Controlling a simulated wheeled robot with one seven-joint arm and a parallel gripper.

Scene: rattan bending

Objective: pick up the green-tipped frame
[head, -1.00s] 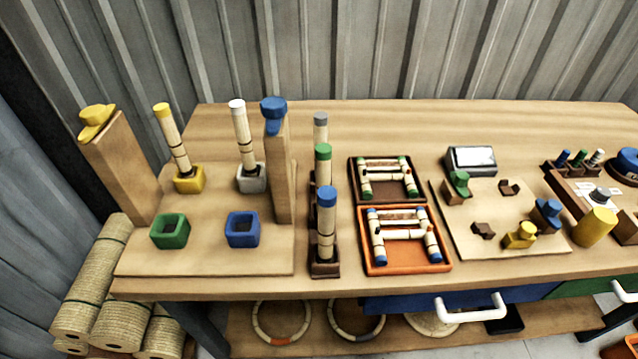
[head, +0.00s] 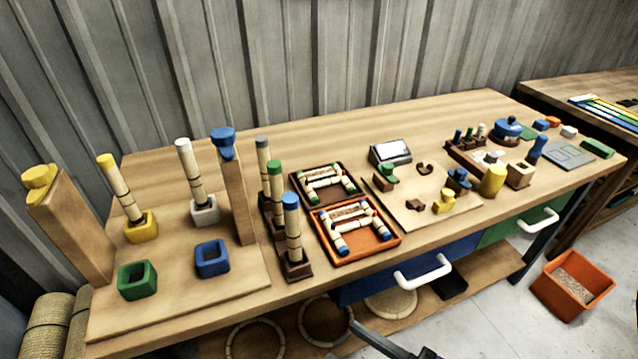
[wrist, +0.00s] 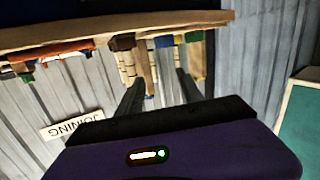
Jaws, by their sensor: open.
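The green-tipped frame (head: 326,180) is made of pale rattan pieces with dark bands and green ends. It lies in a dark brown tray (head: 296,196) near the middle of the bench. A similar blue-tipped frame (head: 348,230) lies in the orange tray (head: 398,238) just in front. My gripper (wrist: 160,92) shows in the wrist view with its two dark fingers apart and nothing between them. In the head view a dark part of my arm shows at the bottom edge, in front of the bench and away from the trays. I cannot make out the green-tipped frame in the wrist view.
Upright rattan posts with grey, green and blue tops (head: 291,225) stand close left of the trays. A wooden stand with coloured sockets (head: 212,259) is farther left. A board with small blocks (head: 408,211) lies to the right. An orange bin (head: 571,285) stands on the floor.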

